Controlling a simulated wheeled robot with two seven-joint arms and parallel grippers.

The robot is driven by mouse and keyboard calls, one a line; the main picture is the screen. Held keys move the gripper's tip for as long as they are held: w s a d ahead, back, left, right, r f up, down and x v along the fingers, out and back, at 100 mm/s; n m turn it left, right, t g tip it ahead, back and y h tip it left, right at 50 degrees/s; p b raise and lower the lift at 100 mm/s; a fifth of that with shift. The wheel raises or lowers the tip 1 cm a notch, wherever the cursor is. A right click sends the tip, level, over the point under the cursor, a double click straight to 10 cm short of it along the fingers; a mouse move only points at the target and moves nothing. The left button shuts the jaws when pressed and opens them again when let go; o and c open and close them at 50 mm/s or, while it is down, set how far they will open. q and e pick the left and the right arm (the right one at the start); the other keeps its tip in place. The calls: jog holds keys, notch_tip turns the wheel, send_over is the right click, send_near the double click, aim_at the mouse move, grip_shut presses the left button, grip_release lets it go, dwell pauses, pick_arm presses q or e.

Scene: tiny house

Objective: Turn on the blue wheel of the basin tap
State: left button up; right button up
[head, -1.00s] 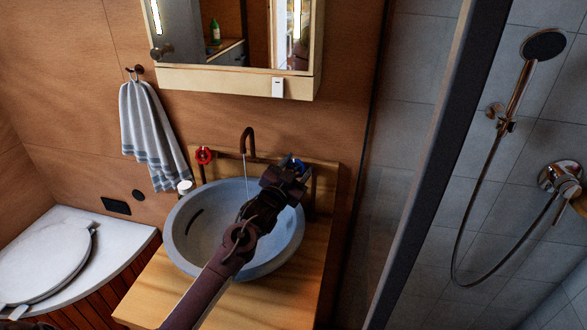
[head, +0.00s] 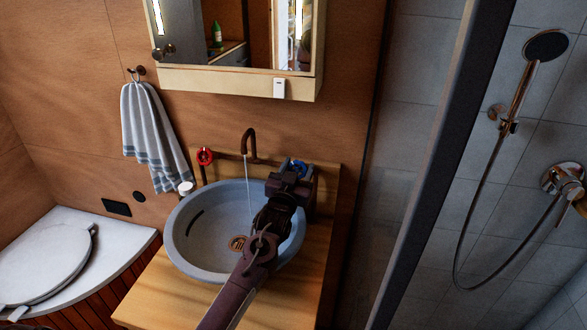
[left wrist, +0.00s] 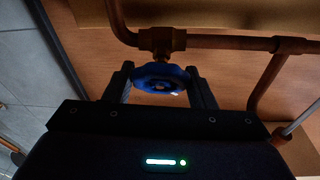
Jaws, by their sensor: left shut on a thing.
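The blue wheel (head: 298,167) of the basin tap is on the copper pipe at the right behind the basin, mostly hidden in the head view. In the left wrist view the blue wheel (left wrist: 160,77) sits between the two fingers of my left gripper (left wrist: 160,88), which is shut on it. In the head view my left gripper (head: 292,180) reaches over the basin's right side. The copper spout (head: 248,142) stands at the back middle, and a thin stream of water runs from it into the grey basin (head: 180,245). My right gripper is not in view.
A red wheel (head: 204,156) is on the pipe at the left. A white-capped item (head: 185,188) stands by the basin's left rim. A mirror cabinet (head: 235,80) hangs above. The shower partition (head: 425,165) stands close on the right. The wooden counter (head: 290,285) is bare in front.

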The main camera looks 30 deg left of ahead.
pick_arm(q)
jog(key=shift+s+a+f, duration=0.1)
jog(key=shift+f, duration=0.4)
jog(key=o, duration=1)
jog(key=shift+a+r, duration=0.15)
jog(key=shift+c, duration=0.2)
jog(key=shift+r, duration=0.15)
jog(key=shift+r, duration=0.1)
